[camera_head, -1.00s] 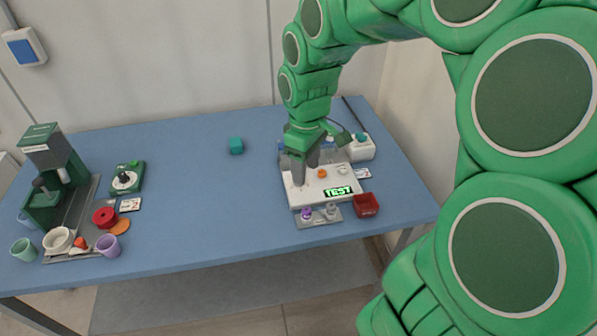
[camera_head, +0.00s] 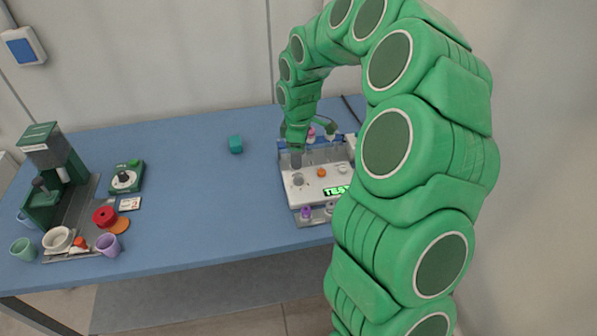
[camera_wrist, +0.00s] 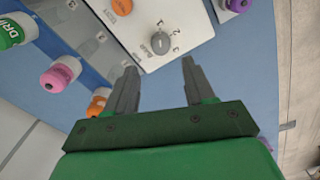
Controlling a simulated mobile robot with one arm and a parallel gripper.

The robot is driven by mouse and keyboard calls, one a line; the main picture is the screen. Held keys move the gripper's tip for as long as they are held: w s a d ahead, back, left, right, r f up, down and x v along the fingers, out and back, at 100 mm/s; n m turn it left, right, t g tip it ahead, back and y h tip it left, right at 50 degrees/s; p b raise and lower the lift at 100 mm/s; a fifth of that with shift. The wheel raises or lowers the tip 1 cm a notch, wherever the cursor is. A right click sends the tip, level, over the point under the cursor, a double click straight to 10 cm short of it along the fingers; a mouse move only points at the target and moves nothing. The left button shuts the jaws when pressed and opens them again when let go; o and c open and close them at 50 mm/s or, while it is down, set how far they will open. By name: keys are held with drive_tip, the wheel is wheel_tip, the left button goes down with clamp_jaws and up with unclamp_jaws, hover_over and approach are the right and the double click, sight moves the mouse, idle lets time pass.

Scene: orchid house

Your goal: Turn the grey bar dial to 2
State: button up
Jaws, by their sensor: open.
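The grey bar dial (camera_head: 298,179) sits at the left of the white device panel (camera_head: 312,190). In the wrist view the dial (camera_wrist: 159,43) is round and grey with a raised bar, with small printed figures around it. I cannot read for sure which figure the bar points to. My gripper (camera_wrist: 160,68) is open and empty. Its two fingers are apart, with the dial just beyond the fingertips and between their lines; no contact shows. In the head view my gripper (camera_head: 296,160) is over the rear left of the device.
An orange knob (camera_head: 321,172) and a lit TEST display (camera_head: 337,191) are on the panel. Capped vials, one pink (camera_wrist: 55,77) and one orange (camera_wrist: 98,102), stand behind it. A purple-topped item (camera_head: 306,212) is in front. The table (camera_head: 215,200) left of the device is mostly clear.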

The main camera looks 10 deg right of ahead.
sight(299, 175)
wheel_tip(299, 175, down, 7)
drive_tip(key=shift+f, duration=0.2)
idle(0.3)
clamp_jaws()
